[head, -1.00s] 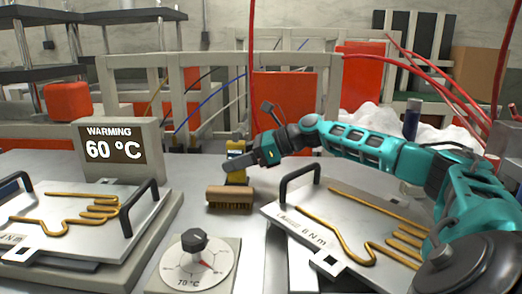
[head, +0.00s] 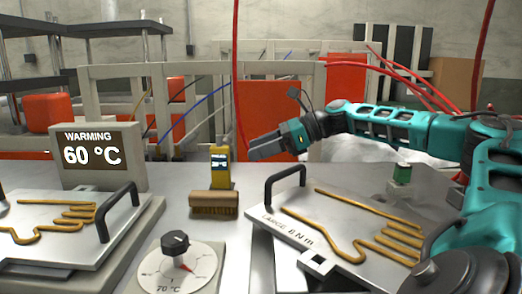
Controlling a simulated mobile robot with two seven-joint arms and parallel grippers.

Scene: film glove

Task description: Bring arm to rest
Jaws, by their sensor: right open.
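My right arm comes in from the right, teal and dark grey. Its gripper (head: 252,150) is open and empty, raised above the back of the metal table, to the right of a small yellow device (head: 220,168) and above the right mould plate (head: 280,222). The gripper's fingers point left. The plate bears a gold hand outline, black handles and the words "LARGE 8 N m". My left gripper does not show in the head view.
A dial (head: 178,268) marked 70 °C stands in front. A left mould plate (head: 60,228) sits by a display (head: 95,155) reading "WARMING 60 °C". A green-topped object (head: 402,180) stands right. Red hoses hang behind.

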